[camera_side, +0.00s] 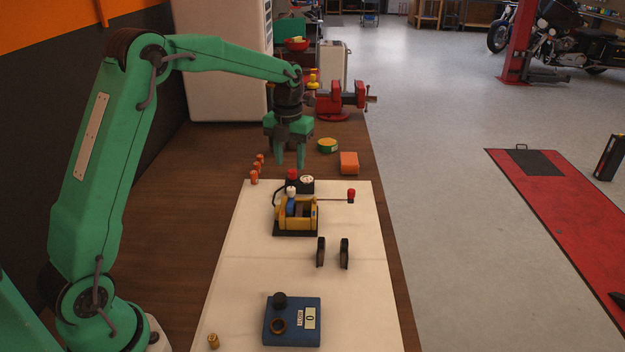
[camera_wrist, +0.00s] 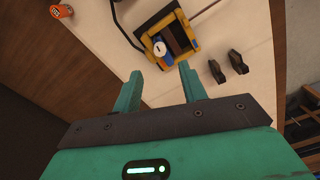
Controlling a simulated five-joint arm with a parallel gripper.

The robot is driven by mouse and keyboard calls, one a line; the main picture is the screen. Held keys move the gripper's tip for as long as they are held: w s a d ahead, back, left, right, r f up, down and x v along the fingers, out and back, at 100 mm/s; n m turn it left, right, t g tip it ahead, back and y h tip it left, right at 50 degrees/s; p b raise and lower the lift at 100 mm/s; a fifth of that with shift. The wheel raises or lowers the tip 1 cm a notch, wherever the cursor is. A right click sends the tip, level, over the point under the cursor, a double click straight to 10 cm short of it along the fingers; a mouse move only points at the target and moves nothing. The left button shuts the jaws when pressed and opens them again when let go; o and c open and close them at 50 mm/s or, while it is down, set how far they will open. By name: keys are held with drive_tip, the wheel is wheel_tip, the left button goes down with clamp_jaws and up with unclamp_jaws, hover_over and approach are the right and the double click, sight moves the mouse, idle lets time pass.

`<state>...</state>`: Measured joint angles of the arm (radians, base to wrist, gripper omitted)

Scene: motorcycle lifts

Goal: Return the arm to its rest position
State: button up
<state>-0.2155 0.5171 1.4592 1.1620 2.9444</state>
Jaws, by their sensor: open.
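My gripper (camera_side: 289,158) is at the end of my green arm in the side view, pointing down over the far part of the bench, with nothing between its fingers. In the wrist view my gripper (camera_wrist: 158,82) shows two green fingers spread apart, with bench surface visible between them. A yellow and black device (camera_side: 297,214) with a blue part and a red-tipped lever stands on the white mat (camera_side: 245,272), nearer the side camera than my gripper. The device also shows ahead of the fingers in the wrist view (camera_wrist: 183,38).
Two dark clips (camera_side: 343,253) and a blue box (camera_side: 292,320) are on the mat. The brown bench (camera_side: 185,235) is clear at left.

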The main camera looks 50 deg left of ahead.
drive_tip(key=s+d+r+n+t, duration=0.3)
drive_tip(key=s+d+r+n, duration=0.4)
drive_tip(key=s+r+n, duration=0.5)
drive_tip(key=s+d+f+n+t, duration=0.1)
drive_tip(key=s+d+n, duration=0.1)
drive_tip(key=s+n, duration=0.6)
drive_tip(key=s+d+f+n+t, duration=0.1)
drive_tip(key=s+d+f+n, duration=0.1)
drive_tip(key=s+n, duration=0.6)
drive_tip(key=n, duration=0.3)
drive_tip(key=shift+f+t, duration=0.2)
drive_tip(key=shift+t, duration=0.1)
